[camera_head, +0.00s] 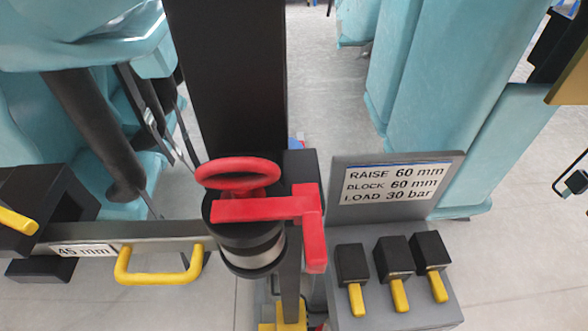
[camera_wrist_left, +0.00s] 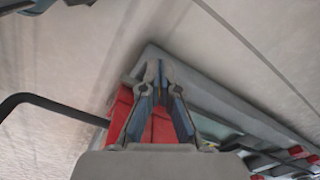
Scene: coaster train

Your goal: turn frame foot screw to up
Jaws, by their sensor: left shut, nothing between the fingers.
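A black cylinder (camera_head: 240,232) with a silver band stands at the middle of the head view. A red ring handwheel (camera_head: 238,172) and a red bent lever (camera_head: 265,208) sit on top of it. The lever's end points down on the right. I cannot tell which part is the frame foot screw. In the left wrist view my left gripper (camera_wrist_left: 159,68) is shut with its fingertips together and empty. It is in front of a red part (camera_wrist_left: 118,105) and a grey box edge (camera_wrist_left: 215,95); contact cannot be told. Neither gripper shows in the head view.
A sign (camera_head: 396,187) reads RAISE 60 mm, BLOCK 60 mm, LOAD 30 bar. Below it are black blocks with yellow levers (camera_head: 399,295). A yellow handle (camera_head: 158,277) is beside a 45 mm label. A dark column (camera_head: 230,80) rises behind. A black bent rod (camera_wrist_left: 50,105) is left.

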